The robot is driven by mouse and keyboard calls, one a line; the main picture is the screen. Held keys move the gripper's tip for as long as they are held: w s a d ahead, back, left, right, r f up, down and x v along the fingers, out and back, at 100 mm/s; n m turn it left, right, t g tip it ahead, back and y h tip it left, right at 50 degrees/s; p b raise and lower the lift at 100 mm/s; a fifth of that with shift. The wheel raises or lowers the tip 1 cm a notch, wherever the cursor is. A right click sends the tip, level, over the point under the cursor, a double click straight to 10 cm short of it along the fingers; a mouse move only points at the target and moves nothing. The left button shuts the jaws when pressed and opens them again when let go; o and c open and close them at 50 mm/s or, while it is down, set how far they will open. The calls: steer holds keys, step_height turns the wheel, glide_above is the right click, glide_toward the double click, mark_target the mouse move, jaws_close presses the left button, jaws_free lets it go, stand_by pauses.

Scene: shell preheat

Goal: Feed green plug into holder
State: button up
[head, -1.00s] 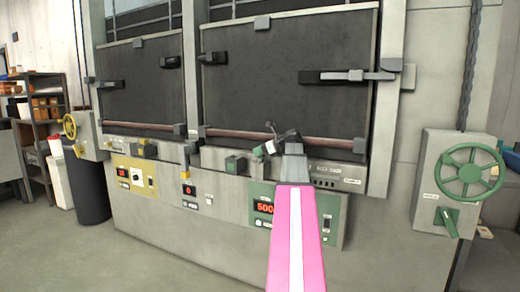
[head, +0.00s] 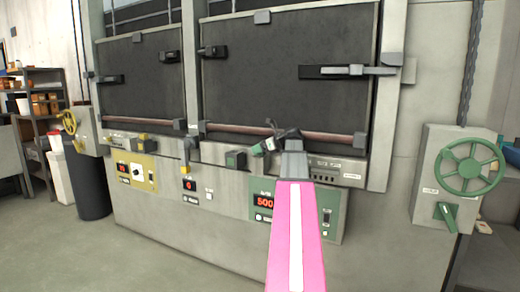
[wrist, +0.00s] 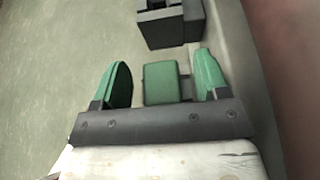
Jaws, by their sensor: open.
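The green plug (wrist: 162,84) shows in the wrist view as a green block between my two green fingers, with a gap on each side. A short grey piece joins its right side. My gripper (wrist: 163,76) is open around the plug. A dark grey block (wrist: 168,24), likely the holder, lies beyond the fingertips, apart from the plug. I cannot pick out the plug there; my gripper and arm cover that area.
The furnace door (head: 290,75) rises above, with a reddish bar (head: 320,138) along its base. A green panel reading 500 (head: 264,203) is below. A yellow panel (head: 138,175) is to the left. A green handwheel (head: 468,167) is at the right. Floor is open at lower left.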

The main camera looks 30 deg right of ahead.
steer(key=shift+d, duration=0.1)
steer(key=v, duration=1)
steer(key=shift+s+r, duration=0.25)
steer(key=shift+s, duration=0.05)
steer(key=shift+d, duration=0.15)
